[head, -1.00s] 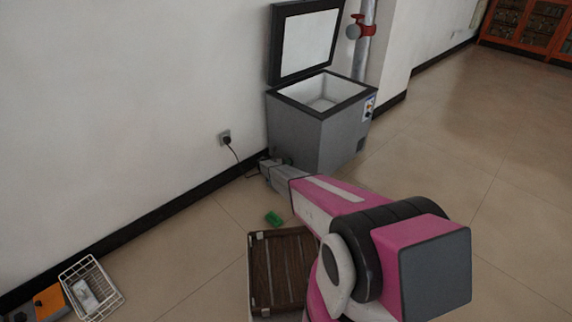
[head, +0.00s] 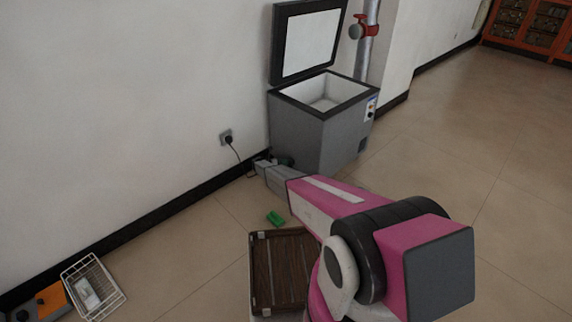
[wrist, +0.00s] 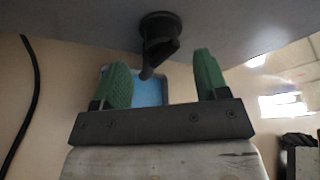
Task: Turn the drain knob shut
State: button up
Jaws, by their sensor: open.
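The drain knob (wrist: 160,38) is a dark fitting on the underside or low wall of the grey chest freezer, at the top middle of the wrist view. A narrow lever-like part hangs from it toward the gap between my fingers. My gripper (wrist: 162,76) is open, with one green finger on each side and slightly below the knob; I see no contact. In the head view my gripper (head: 280,161) is low at the freezer's (head: 305,140) left side, and the knob cannot be made out there.
A blue object (wrist: 150,92) lies beyond my fingers. A black cable (head: 237,155) runs down from the wall socket (head: 226,137). A brown slatted crate (head: 254,275), a green block (head: 275,218) and a white wire basket (head: 112,290) are on the floor. The right floor is clear.

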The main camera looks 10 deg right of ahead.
jog(key=v, duration=0.6)
jog(key=shift+a, duration=0.15)
jog(key=s+d+r+m+g+y, duration=0.2)
jog(key=s+d+r+m, duration=0.25)
jog(key=s+r, duration=0.35)
jog(key=s+d+r+m+g+y, duration=0.1)
jog(key=s+d+r+m+y, duration=0.15)
jog(key=s+r+m, duration=0.55)
jog(key=s+d+r+m+g+y, duration=0.1)
jog(key=s+d+r+m+g, duration=0.25)
jog(key=s, duration=0.65)
jog(key=s+r+m+y, duration=0.4)
jog(key=s+r+m, duration=0.3)
jog(key=s+r, duration=0.3)
jog(key=s+r+m+t+y, duration=0.1)
jog(key=s+r+m+y, duration=0.3)
jog(key=s, duration=1.4)
notch_tip(320, 180, up, 7)
jog(key=m, duration=0.3)
jog(key=shift+f, duration=0.2)
